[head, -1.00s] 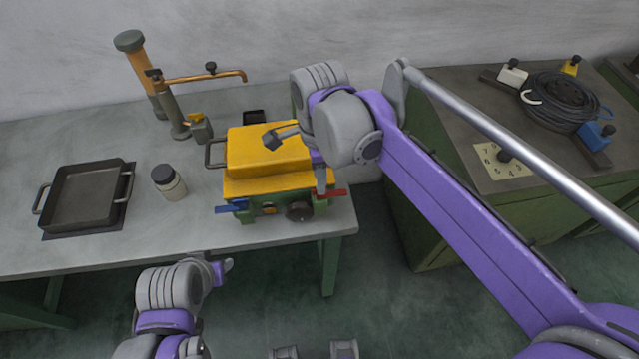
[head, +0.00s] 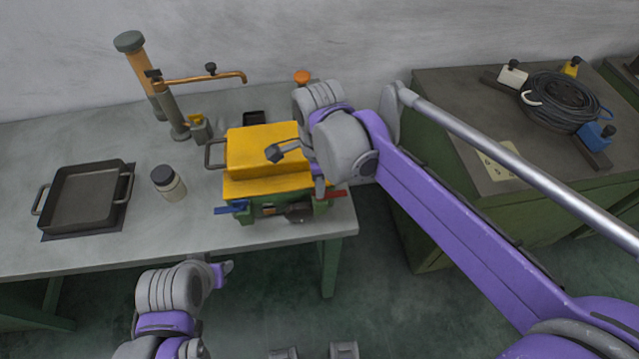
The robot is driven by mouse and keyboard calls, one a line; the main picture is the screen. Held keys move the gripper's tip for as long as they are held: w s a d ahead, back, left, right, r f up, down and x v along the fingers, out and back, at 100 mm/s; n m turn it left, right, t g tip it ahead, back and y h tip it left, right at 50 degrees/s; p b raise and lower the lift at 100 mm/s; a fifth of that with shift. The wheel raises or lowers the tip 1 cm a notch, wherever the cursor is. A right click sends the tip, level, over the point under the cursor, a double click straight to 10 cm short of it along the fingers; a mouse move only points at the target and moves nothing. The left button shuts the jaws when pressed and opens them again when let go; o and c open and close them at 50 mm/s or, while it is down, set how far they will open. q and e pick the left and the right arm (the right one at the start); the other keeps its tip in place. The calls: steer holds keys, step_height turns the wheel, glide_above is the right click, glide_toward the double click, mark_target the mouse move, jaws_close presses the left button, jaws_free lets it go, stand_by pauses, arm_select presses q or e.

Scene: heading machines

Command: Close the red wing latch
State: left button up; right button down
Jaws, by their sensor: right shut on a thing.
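The green machine with a yellow lid (head: 262,150) stands at the front right of the grey bench. The red wing latch (head: 336,194) sticks out to the right of its front right corner. A blue wing latch (head: 231,207) sticks out at the front left corner. My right gripper (head: 319,188) reaches down at the front right corner, shut on the red wing latch; its fingers hide the latch's inner end. My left gripper (head: 226,268) is low in front of the bench, away from the machine; its jaws do not show clearly.
A dark knob (head: 299,212) is on the machine's front. A black tray (head: 85,195) and a jar (head: 168,183) stand to the left. A brass-armed stand (head: 180,110) is behind. A green cabinet (head: 440,180) stands to the right, with floor between it and the bench.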

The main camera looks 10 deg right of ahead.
steer(key=shift+f, duration=0.1)
stand_by(0.3)
steer(key=n, duration=0.4)
steer(key=shift+n, duration=0.3)
steer(key=n, duration=0.4)
steer(key=shift+n, duration=0.3)
steer(key=n, duration=0.4)
steer(key=shift+s, duration=0.1)
steer(key=shift+f+n, duration=0.1)
steer(key=shift+n, duration=2.3)
steer(key=c, duration=1)
jaws_free()
